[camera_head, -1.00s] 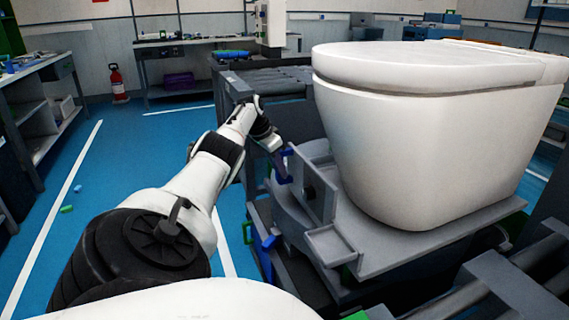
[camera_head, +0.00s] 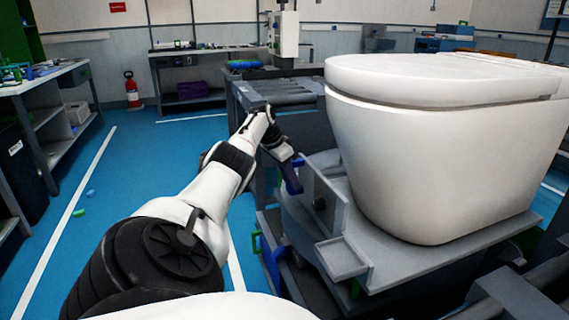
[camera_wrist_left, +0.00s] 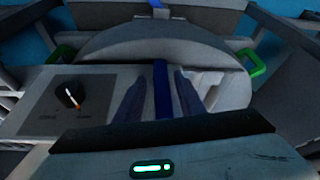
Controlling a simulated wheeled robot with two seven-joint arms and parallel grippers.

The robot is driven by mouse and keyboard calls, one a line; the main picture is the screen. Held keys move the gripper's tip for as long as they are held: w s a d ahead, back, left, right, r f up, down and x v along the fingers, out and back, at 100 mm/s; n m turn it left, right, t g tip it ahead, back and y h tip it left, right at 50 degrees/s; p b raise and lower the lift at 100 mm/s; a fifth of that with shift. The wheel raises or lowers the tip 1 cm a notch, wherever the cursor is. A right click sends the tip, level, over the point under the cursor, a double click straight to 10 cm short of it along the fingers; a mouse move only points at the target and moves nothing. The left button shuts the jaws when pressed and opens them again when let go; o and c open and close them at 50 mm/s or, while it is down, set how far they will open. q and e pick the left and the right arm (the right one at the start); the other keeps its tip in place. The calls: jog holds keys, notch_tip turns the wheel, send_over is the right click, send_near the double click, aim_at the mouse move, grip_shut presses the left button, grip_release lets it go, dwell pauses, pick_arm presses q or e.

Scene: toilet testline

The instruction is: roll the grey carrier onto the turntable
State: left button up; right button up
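The grey carrier (camera_head: 440,254) bears a large white toilet (camera_head: 440,150), and its front-left side has an upright plate and a small tray. A rounded grey part, perhaps the turntable (camera_head: 294,222), shows low at its left, mostly hidden; a round grey disc (camera_wrist_left: 160,40) also shows in the left wrist view. My left gripper (camera_head: 292,174) is at a blue upright handle (camera_wrist_left: 161,88). In the left wrist view its fingers stand on either side of the handle, with narrow gaps visible, so it looks open around it. My right gripper is out of view.
A roller conveyor (camera_head: 285,92) lies behind the carrier. More grey frames stand at the lower right. Green handles (camera_wrist_left: 252,63) flank the disc in the left wrist view.

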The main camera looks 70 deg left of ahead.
pick_arm(q)
jog(key=p+v, duration=0.2)
jog(key=v, duration=0.7)
jog(key=shift+r+p, duration=0.4)
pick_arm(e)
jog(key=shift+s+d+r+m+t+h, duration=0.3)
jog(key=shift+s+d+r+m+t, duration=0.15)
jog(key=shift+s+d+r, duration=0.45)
pick_arm(q)
jog(key=shift+s+d+r, duration=0.1)
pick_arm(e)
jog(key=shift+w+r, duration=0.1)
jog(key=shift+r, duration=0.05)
